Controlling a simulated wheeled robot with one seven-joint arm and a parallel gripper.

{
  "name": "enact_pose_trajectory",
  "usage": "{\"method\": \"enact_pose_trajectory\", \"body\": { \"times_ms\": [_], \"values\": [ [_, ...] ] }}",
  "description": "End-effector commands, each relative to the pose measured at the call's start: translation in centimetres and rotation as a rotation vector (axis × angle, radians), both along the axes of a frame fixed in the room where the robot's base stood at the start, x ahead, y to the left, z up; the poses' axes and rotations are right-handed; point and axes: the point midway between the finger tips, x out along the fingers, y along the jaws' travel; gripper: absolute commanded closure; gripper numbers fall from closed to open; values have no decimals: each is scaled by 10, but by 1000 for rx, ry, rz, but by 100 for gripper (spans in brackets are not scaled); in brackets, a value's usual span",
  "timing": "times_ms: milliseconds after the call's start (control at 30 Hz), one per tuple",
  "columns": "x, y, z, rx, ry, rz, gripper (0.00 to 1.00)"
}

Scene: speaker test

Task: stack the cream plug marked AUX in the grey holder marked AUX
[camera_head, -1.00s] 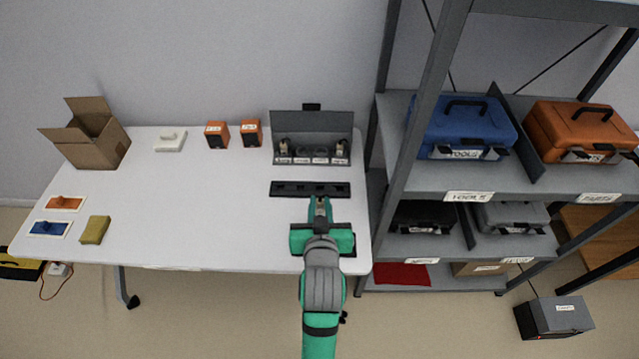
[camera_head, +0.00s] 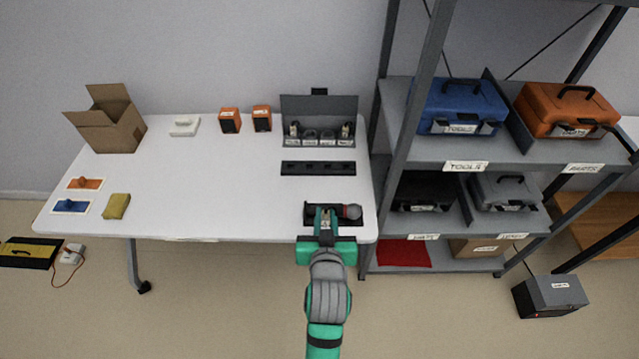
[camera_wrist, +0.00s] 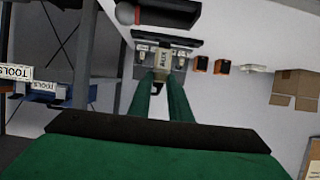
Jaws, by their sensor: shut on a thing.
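A grey open-lidded case (camera_head: 320,108) stands at the back right of the table. It has a row of white labels, dark round holders (camera_head: 310,134) in the middle and a cream plug at each end. Its labels are too small to read, so I cannot tell which holder is marked AUX. The plug is apart from the case.
A black strip (camera_head: 318,168) lies between my gripper and the case. A black tray with a microphone (camera_head: 352,212) lies beside my gripper. Two orange speakers (camera_head: 230,120) stand left of the case. Shelving (camera_head: 398,150) rises close on the right. The table's middle is clear.

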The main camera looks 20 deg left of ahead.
Motion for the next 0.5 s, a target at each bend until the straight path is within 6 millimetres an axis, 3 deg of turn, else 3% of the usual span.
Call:
{"method": "enact_pose_trajectory", "body": {
  "times_ms": [333,500],
  "values": [
    [-2,-49,-76,-2,8,-75,100],
    [-2,-90,-140,-1,11,-138,100]
  ]
}}
